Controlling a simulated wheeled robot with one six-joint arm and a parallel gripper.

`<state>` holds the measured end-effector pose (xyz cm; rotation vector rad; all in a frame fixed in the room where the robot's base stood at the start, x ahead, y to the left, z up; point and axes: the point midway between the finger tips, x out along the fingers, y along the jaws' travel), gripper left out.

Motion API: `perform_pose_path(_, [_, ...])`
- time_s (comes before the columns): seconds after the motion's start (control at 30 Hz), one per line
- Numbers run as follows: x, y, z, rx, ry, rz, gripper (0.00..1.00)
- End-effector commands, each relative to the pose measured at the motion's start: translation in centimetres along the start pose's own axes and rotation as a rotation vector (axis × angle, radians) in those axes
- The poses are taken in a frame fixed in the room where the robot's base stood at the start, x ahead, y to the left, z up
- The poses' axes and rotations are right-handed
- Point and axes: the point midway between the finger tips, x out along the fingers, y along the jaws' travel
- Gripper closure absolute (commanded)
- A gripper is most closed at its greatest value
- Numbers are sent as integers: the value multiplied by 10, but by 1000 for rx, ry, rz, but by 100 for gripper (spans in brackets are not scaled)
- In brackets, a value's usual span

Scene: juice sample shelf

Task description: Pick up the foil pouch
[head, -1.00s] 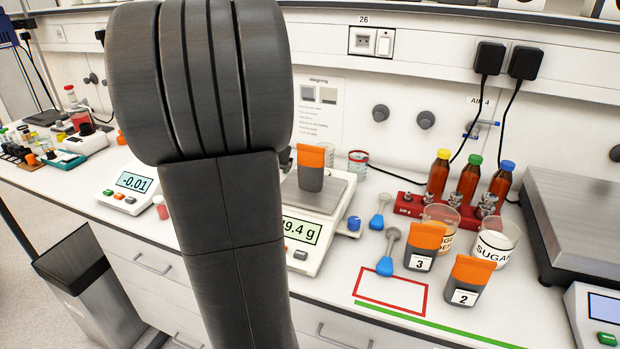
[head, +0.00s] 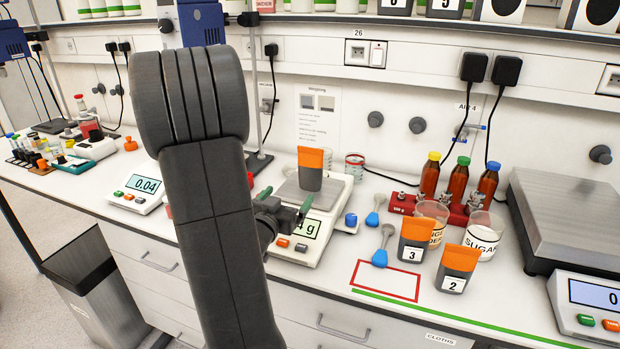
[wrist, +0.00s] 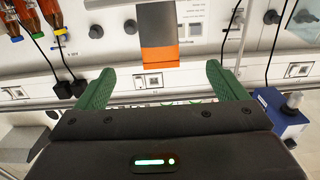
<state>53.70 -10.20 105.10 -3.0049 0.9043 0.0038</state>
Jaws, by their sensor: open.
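A foil pouch (head: 310,171), dark grey with an orange top, stands upright on the pan of a white balance (head: 333,198). Two similar pouches stand on the bench to the right, labelled 3 (head: 415,241) and 2 (head: 457,268). My gripper (head: 285,202) is open and empty, in front of the balance and its pouch; my arm hides part of the balance. In the wrist view, which looks upside down, a pouch (wrist: 158,30) shows beyond and between the green fingers of my gripper (wrist: 160,72), apart from them.
Brown bottles (head: 460,183) stand behind a sugar beaker (head: 482,238). Blue scoops (head: 380,257) lie right of the balance, near an empty red-outlined rectangle (head: 387,281). A large scale (head: 570,215) fills the right. A stand rod (head: 255,90) rises behind my arm.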

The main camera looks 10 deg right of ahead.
Motion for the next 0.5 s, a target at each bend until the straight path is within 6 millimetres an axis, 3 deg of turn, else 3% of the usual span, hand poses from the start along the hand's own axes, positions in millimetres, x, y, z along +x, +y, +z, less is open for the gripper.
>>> perform_pose_path(0.5, [80, 2, -1, -4, 4, 8, 8])
